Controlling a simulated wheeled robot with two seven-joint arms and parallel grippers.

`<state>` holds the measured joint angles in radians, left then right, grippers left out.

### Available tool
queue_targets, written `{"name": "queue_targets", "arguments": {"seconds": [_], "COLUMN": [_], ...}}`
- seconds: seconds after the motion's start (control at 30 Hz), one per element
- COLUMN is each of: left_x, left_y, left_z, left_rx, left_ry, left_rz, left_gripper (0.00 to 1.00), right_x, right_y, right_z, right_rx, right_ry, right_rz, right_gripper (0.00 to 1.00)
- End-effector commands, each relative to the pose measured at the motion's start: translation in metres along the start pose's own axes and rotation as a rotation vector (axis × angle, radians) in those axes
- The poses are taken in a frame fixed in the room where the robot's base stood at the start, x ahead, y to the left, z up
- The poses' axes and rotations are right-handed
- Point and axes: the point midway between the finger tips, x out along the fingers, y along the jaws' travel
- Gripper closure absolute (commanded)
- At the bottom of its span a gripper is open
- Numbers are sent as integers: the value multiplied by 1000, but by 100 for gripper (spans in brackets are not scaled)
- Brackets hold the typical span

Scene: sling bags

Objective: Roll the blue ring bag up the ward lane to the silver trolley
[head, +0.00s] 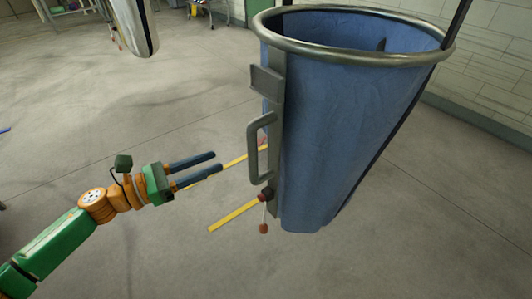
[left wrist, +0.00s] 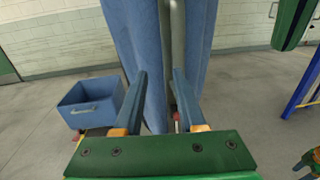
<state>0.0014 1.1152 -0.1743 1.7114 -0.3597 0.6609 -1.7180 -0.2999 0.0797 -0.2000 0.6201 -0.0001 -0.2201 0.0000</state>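The blue ring bag (head: 345,120) stands upright at centre right in the head view, hanging from a round metal ring (head: 350,52). A grey post with a grey loop handle (head: 255,150) runs down its left side, and yellow bars (head: 233,215) show at its foot. My left gripper (head: 217,161) is open and empty, left of the handle, fingers pointing at it with a gap. In the left wrist view, the blue bag (left wrist: 130,35) and a grey post (left wrist: 178,45) show beyond the parted fingers. I cannot identify the silver trolley for certain.
A blue wheeled bin (left wrist: 90,105) stands left of the bag in the left wrist view, by a pale block wall (left wrist: 45,45). A shiny metal object (head: 135,25) hangs at upper left in the head view. Grey floor (head: 110,130) is open on the left.

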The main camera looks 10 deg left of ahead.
Motion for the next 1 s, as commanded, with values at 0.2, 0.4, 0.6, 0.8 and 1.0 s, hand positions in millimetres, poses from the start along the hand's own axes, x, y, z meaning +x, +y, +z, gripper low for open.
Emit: {"name": "queue_targets", "arguments": {"seconds": [0.2,0.4,0.6,0.8,1.0], "left_x": [-21,-52,-71,-71,-71], "left_y": [0,0,0,0,0], "left_z": [-5,-1,0,0,0], "left_rx": [-3,-3,-1,1,-2], "left_ry": [5,3,1,0,0], "left_rz": [1,2,0,0,1], "left_gripper": [60,60,60,60,60], "right_x": [8,6,5,5,5], "right_y": [0,0,0,0,0], "right_z": [1,1,0,1,1], "right_rx": [0,0,0,0,0], "right_ry": [0,0,0,0,0], "right_rz": [0,0,0,0,0], "right_gripper": [43,43,43,43,43]}}
